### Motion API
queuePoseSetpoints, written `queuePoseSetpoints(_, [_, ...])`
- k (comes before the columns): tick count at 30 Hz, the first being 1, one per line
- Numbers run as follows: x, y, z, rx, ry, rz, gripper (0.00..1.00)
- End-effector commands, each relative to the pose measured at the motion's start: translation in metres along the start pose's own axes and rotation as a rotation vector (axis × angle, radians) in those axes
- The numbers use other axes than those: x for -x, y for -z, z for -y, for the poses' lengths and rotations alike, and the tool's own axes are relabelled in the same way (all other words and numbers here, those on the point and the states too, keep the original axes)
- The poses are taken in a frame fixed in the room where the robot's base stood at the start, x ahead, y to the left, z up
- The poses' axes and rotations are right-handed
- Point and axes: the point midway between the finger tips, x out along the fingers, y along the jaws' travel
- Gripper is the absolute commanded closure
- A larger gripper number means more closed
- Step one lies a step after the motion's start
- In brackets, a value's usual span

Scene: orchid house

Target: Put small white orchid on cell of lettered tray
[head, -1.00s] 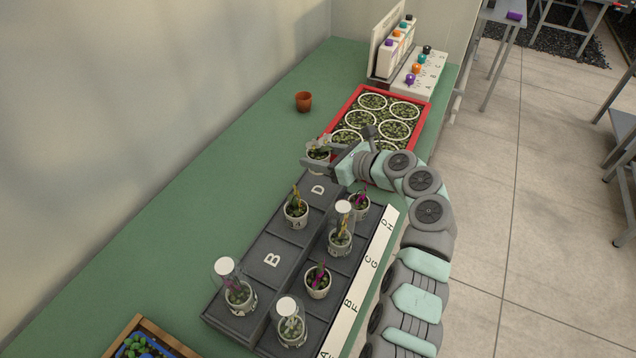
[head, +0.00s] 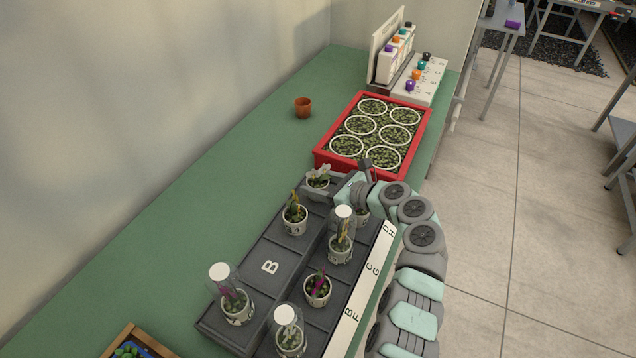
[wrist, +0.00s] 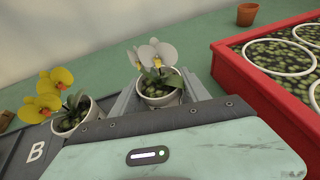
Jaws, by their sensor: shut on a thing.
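The small white orchid (head: 318,178) stands upright in a white pot at the far end of the dark lettered tray (head: 262,290). My gripper (head: 322,187) is shut on its pot. In the wrist view the orchid (wrist: 153,57) has white petals with yellow centres, and my gripper's fingers (wrist: 160,96) lie on both sides of the pot. The orchid is over or at the far left cell, whose D is now covered. I cannot tell whether the pot's base touches the tray.
A yellow orchid (wrist: 68,112) stands in the cell beside, close to my gripper. Several other potted plants, some under clear covers, occupy the tray. The red-rimmed bed (head: 319,158) lies just beyond. The cell marked B (head: 270,267) is bare. A terracotta pot (head: 303,107) stands farther back.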

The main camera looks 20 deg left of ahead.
Motion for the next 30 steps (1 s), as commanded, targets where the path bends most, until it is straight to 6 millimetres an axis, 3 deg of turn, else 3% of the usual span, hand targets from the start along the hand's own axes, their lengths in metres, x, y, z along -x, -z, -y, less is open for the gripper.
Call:
queuePoseSetpoints(9, [0.0,0.001,0.0,0.0,0.0,0.0,0.24])
queuePoseSetpoints(18, [0.001,-0.001,0.0,0.0,0.0,0.0,0.24])
queuePoseSetpoints(23, [0.025,-0.004,0.0,-0.003,0.001,0.0,0.24])
queuePoseSetpoints(30, [0.079,-0.005,0.001,-0.002,0.003,0.0,0.24])
